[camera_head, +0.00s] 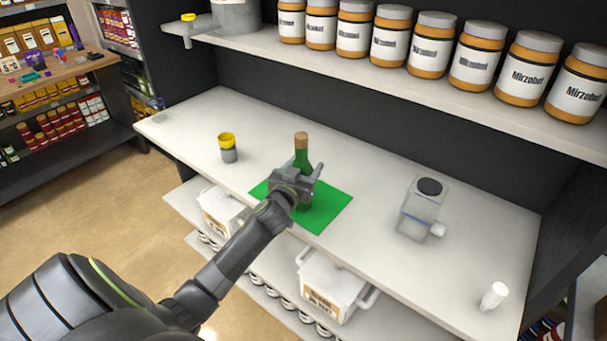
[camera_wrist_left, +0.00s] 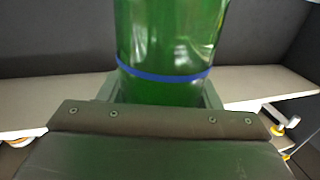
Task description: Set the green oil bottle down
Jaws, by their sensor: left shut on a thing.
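The green oil bottle (camera_head: 301,154) has a brown cork top and is upright over the green mat (camera_head: 329,213) on the white table. My left gripper (camera_head: 297,180) is shut on its body from the front. In the left wrist view the bottle (camera_wrist_left: 170,40) fills the space between the jaws, with a blue band around it. My right gripper is in neither view.
A yellow-capped grey jar (camera_head: 228,148) stands left of the mat. A clear container with a black lid (camera_head: 420,208) and a small white cylinder (camera_head: 493,296) stand to the right. Several labelled jars (camera_head: 390,36) line the shelf above. The table between the mat and the clear container is free.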

